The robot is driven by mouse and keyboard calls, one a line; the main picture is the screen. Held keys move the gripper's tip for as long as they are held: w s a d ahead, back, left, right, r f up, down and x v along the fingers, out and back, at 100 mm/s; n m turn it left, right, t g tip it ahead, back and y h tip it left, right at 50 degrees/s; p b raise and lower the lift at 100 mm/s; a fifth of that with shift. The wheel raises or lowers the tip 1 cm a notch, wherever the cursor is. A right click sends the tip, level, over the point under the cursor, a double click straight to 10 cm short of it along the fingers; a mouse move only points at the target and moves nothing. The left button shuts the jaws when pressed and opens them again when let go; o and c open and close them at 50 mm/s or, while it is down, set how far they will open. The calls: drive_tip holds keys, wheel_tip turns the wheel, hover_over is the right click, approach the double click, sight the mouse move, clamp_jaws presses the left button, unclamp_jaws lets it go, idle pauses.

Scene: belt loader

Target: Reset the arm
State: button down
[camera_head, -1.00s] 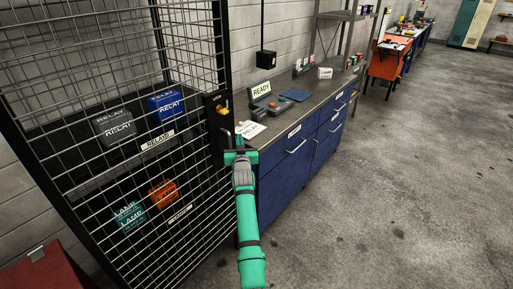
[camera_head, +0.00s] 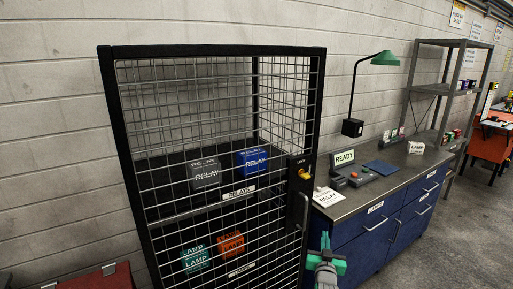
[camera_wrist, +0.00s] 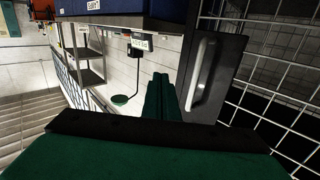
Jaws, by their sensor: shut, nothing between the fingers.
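My green gripper (camera_head: 326,262) shows at the bottom of the head view, in front of the blue cabinet and just right of the cage door's handle. In the wrist view my gripper's fingers (camera_wrist: 160,98) are together with nothing between them. The cage door's grey handle (camera_wrist: 200,75) is beside the fingers on the right in the wrist view, and I see a gap between them. The mesh cage (camera_head: 215,50) looks closed, with a yellow lock knob (camera_head: 304,174) on its black lock plate.
Inside the cage are a grey relay box (camera_head: 205,174), a blue relay box (camera_head: 252,161), a teal lamp box (camera_head: 195,260) and an orange lamp box (camera_head: 230,243). The workbench (camera_head: 400,180) holds a READY display (camera_head: 344,157) and a lamp. Open floor (camera_head: 450,245) lies at right.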

drive_tip(key=s+a+f+y, duration=0.1)
drive_tip(key=s+a+f, duration=0.8)
drive_tip(key=s, duration=0.2)
drive_tip(key=s+a+f+y, duration=0.1)
drive_tip(key=s+a+f, duration=0.8)
drive_tip(key=s, duration=0.2)
drive_tip(key=s+a+f+g, duration=0.1)
drive_tip(key=s+a, duration=0.3)
drive_tip(key=s, duration=0.6)
drive_tip(key=s+a+f, duration=0.1)
drive_tip(key=s+a, duration=0.3)
drive_tip(key=s, duration=0.5)
drive_tip(key=s+a+r+n+y, duration=0.1)
drive_tip(key=s+r, duration=0.5)
drive_tip(key=s, duration=0.5)
drive_tip(key=s+a+r+n+y, duration=0.1)
drive_tip(key=s+r, duration=0.5)
drive_tip(key=s, duration=0.6)
drive_tip(key=shift+a+n+g+y, duration=0.3)
drive_tip(key=shift+a+n+g, duration=0.1)
drive_tip(key=shift+n, duration=0.3)
drive_tip(key=shift+w+r, duration=0.1)
